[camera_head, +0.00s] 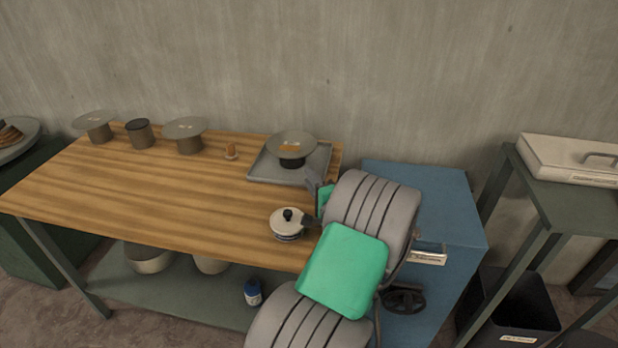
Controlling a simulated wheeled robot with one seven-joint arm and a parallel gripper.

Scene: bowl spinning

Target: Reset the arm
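My arm rises from the lower middle of the head view, grey with green panels, and leans over the right end of the wooden table (150,190). My gripper (313,188) is at its far end, mostly hidden behind the arm's grey links. Only a grey piece and a bit of green show, so I cannot tell whether its fingers are open. It is just in front of a grey tray (262,172) that holds a bowl (291,142) on a dark stand. A small white pot (287,224) with a black knob sits beside the arm, to its left.
A blue cabinet (440,200) is right of the arm. The table's left and middle are clear.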

